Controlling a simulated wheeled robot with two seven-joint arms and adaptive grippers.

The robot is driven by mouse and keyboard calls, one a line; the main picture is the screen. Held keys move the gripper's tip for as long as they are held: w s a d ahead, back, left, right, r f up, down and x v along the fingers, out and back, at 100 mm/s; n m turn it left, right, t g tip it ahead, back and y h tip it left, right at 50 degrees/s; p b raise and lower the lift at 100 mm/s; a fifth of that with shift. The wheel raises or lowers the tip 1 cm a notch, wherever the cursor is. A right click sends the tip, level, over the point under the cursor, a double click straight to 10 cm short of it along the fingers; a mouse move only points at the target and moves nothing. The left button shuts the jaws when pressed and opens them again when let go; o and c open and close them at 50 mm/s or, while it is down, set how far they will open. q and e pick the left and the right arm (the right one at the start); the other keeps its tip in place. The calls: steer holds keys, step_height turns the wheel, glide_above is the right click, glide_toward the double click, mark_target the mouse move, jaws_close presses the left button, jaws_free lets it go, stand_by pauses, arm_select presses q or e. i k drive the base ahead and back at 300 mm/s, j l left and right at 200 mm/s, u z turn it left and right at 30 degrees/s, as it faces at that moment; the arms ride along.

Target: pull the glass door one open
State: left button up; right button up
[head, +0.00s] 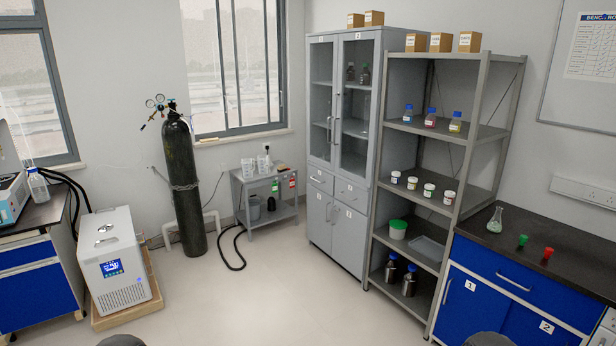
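A tall grey cabinet (375,190) stands near the back corner. Its upper half has two framed glass doors side by side, the left glass door (321,100) and the right glass door (354,110). Both look shut. Upright handles (331,130) sit close together where the doors meet. A small label (359,36) is on the frame above the right door, too small to read surely. Bottles (364,75) show through the right glass. Neither of my grippers shows; only dark rounded parts, likely mine, show at the bottom edge.
An open grey shelf rack (425,134) with bottles and jars stands right of the cabinet. A blue bench (520,290) is farther right. A gas cylinder (183,185), a low cart (268,178) and a white chiller (113,262) are left. The floor (260,300) before the cabinet is clear.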

mark_target(322, 59)
steer(key=i+u, duration=0.35)
steer(key=i, duration=1.7)
steer(key=j, duration=0.1)
